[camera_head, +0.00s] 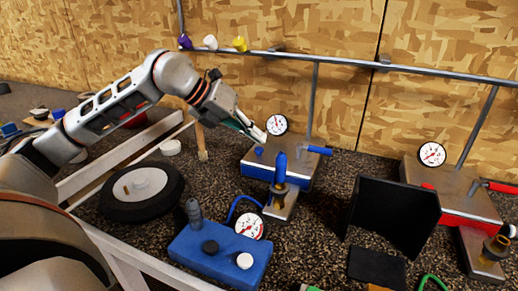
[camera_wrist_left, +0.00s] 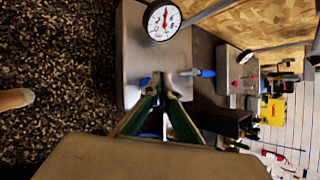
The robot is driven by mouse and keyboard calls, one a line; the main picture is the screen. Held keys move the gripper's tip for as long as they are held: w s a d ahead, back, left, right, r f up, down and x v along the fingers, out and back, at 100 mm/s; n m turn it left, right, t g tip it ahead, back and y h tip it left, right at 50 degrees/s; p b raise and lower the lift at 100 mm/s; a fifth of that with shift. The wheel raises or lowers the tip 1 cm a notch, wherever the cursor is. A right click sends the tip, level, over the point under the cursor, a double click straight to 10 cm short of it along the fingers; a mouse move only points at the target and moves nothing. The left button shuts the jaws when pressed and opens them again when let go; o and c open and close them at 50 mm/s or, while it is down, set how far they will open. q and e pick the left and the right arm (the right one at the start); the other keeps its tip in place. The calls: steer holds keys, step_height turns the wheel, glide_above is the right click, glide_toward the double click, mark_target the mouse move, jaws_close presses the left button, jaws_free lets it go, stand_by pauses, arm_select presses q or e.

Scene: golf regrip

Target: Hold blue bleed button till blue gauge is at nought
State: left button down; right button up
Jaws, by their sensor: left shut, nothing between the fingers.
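The blue station is a grey-topped metal box (camera_head: 252,168) with a blue front. A small blue button (camera_head: 259,152) sits on its top; a bit of blue shows beside my fingertips in the left wrist view (camera_wrist_left: 145,81). Its round white gauge (camera_head: 277,124) stands behind; in the left wrist view the gauge (camera_wrist_left: 163,19) has a red needle pointing up the picture, its exact reading unclear. My left gripper (camera_head: 263,138) is shut and empty, tips just above and behind the button in the head view. Whether they touch the button I cannot tell. My right gripper is not in view.
A blue-handled lever (camera_head: 318,150) and an upright blue grip (camera_head: 279,168) are close to the button. A red station (camera_head: 460,195) with its gauge (camera_head: 432,154) stands right. A blue block (camera_head: 218,255) and wheel (camera_head: 140,192) lie nearer. A rail (camera_head: 340,60) runs behind.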

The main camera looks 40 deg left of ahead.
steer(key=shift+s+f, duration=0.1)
arm_select(q)
steer(key=shift+f, duration=0.45)
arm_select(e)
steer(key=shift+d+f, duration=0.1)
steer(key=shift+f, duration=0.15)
arm_select(q)
steer(key=shift+f+b, duration=0.2)
steer(key=shift+b, duration=0.1)
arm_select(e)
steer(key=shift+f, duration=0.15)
arm_select(q)
steer(key=shift+f, duration=0.15)
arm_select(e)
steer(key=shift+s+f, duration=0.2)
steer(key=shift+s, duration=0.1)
arm_select(q)
steer(key=shift+f, duration=0.2)
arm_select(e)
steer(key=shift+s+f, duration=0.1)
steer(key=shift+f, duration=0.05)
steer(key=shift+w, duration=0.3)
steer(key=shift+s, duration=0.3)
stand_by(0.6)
